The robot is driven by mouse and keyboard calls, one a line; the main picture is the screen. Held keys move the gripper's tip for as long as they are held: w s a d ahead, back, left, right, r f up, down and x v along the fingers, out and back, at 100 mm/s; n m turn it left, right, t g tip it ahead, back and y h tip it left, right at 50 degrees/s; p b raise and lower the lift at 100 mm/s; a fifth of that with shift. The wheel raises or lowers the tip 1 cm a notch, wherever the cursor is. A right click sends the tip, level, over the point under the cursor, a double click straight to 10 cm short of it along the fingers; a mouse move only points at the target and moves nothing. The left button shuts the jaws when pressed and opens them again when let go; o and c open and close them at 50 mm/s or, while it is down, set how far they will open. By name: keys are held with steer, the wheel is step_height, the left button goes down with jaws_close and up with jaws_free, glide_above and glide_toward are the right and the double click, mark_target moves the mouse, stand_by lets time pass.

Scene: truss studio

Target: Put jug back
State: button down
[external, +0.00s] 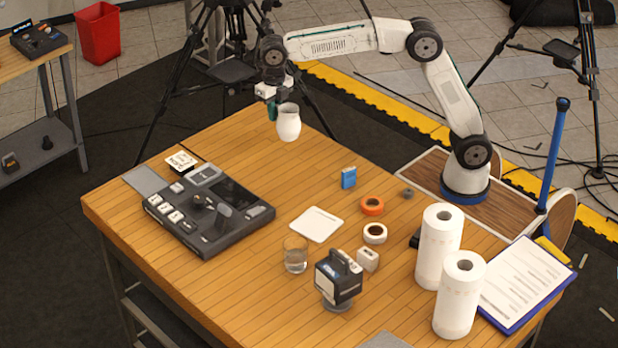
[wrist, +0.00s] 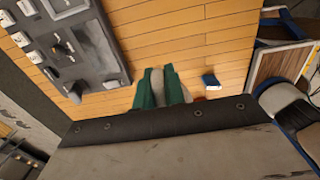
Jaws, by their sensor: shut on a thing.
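The white jug (external: 288,126) is upright at the far end of the wooden table in the external view. My gripper (external: 273,107) is at the upper left of the jug, with its green fingers shut on it. In the wrist view the green fingers (wrist: 159,88) close around a pale grey-white part of the jug (wrist: 157,78); most of the jug is hidden there. I cannot tell whether the jug's base touches the table. A flat white square mat (external: 316,224) lies bare near the middle of the table.
A dark control console (external: 208,210) lies on the left. A glass (external: 295,255), a camera-like device (external: 338,278), tape rolls (external: 374,233), a blue box (external: 348,178), paper rolls (external: 438,245) and a clipboard (external: 523,283) stand or lie nearer. Clear wood (external: 240,150) lies between jug and console.

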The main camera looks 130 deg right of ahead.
steer(key=s+a+f, duration=0.3)
steer(key=s+f, duration=0.4)
steer(key=s, duration=0.1)
steer(key=s+a+f, duration=0.4)
steer(key=s+f, duration=0.3)
steer(key=shift+w+d+f, duration=0.8)
steer(key=shift+w+d, duration=0.7)
steer(key=shift+w, duration=0.75)
steer(key=shift+w+d+f, duration=0.75)
steer(key=shift+w+d, duration=0.75)
steer(key=shift+w, duration=0.75)
steer(key=shift+w+d+f, duration=0.8)
steer(key=shift+w+d, duration=0.7)
steer(key=shift+w, duration=0.75)
steer(key=c, duration=1.5)
jaws_free()
steer(key=shift+f, duration=0.15)
